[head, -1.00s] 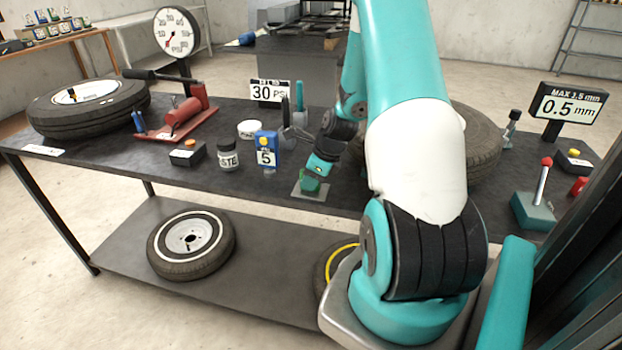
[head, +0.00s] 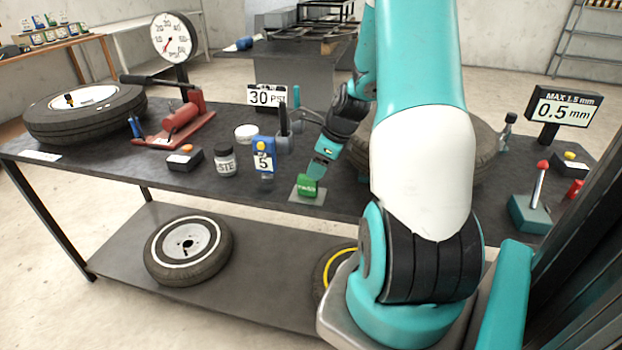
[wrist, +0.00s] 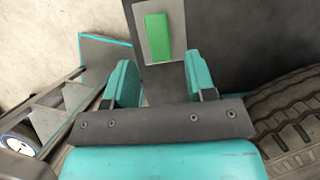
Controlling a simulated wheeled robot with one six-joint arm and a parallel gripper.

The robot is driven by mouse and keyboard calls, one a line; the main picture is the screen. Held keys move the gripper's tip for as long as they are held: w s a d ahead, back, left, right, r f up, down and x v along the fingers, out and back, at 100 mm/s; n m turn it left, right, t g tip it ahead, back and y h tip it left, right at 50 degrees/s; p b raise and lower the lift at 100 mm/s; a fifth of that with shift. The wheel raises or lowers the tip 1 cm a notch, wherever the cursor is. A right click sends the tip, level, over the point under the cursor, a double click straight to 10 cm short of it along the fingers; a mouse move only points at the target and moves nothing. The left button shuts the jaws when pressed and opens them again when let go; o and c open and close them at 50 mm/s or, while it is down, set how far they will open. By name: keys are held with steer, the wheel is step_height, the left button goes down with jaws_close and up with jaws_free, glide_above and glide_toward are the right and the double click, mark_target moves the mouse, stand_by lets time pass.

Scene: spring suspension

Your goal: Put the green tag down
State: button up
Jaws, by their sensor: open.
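The green tag (head: 307,187) sits on a small grey plate (head: 297,197) near the front edge of the dark workbench. In the wrist view the tag (wrist: 158,38) lies on the grey plate (wrist: 177,52), beyond my fingertips. My gripper (head: 322,168) is just above and behind the tag in the head view. In the wrist view my gripper (wrist: 160,80) has its two teal fingers wide apart with nothing between them. The tag is clear of the fingers.
A tyre (head: 480,148) lies to the right, partly behind my arm. A 30 PSI sign (head: 266,95) stands behind. The bench's front edge is close.

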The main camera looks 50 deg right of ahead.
steer(key=a+v, duration=0.1)
steer(key=v, duration=0.4)
steer(key=w+a+r+n+g+y, duration=0.1)
steer(key=a+r+n, duration=0.3)
steer(key=a+n, duration=0.65)
steer(key=w+a+r+n+g+y, duration=0.15)
steer(key=a+r+n, duration=0.25)
steer(key=a+n, duration=0.65)
steer(key=s+a+r+n, duration=0.2)
steer(key=s+a+n, duration=0.4)
steer(key=a+n, duration=0.2)
steer(key=s+a+r+n+g, duration=0.1)
steer(key=s+a+r+n, duration=0.1)
steer(key=s+a+n, duration=0.5)
steer(key=a+n, duration=0.2)
steer(key=a, duration=0.1)
steer(key=shift+s+n, duration=0.3)
steer(key=shift+s, duration=0.05)
steer(key=shift+g, duration=0.25)
